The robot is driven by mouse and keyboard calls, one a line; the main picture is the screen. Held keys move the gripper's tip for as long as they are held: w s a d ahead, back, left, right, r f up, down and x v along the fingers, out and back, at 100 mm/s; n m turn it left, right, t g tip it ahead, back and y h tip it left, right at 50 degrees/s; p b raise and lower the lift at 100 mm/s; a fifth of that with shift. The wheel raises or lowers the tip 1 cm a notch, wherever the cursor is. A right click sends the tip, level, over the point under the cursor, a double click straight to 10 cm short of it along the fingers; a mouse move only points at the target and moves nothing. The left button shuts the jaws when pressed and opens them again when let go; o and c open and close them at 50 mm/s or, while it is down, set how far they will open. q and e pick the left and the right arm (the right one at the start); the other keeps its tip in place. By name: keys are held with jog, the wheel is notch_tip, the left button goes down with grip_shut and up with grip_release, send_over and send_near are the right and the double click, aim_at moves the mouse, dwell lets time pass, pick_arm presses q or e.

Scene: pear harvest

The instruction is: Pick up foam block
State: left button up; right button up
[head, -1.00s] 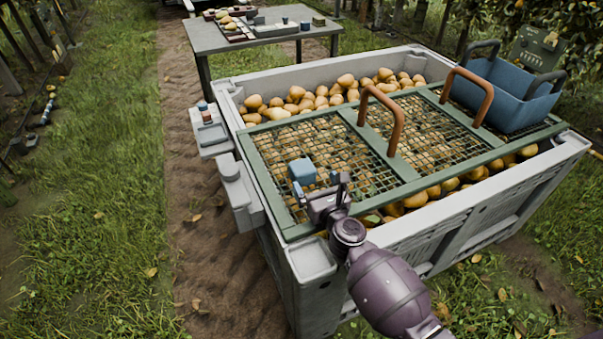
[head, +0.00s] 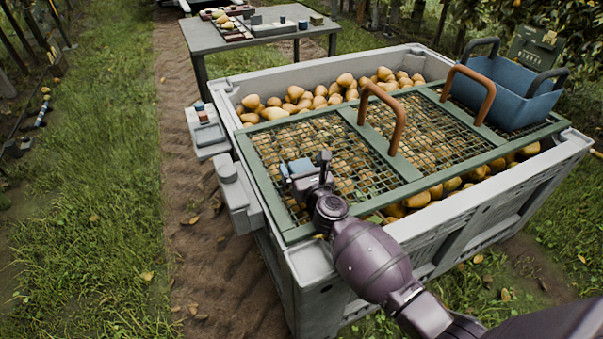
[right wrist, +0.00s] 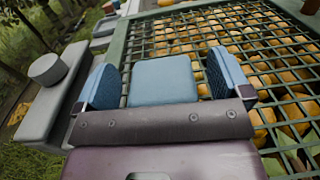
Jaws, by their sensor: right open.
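The blue foam block (head: 300,166) rests on the green mesh lid (head: 290,232) over the pear bin, near its left front corner. In the right wrist view the foam block (right wrist: 163,78) lies between the two blue-padded fingers. My right gripper (head: 302,172) is open around the block, one finger on each side, with small gaps visible in the wrist view. In the head view the gripper partly hides the block. My left gripper is not in view.
Two brown handles (head: 398,125) rise from the lid. A blue basket (head: 508,92) stands on its right end. The bin (head: 310,262) holds many pears and has small trays on its left side. A grey table (head: 250,40) with items stands behind.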

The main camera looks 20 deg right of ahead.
jog(key=c, duration=1)
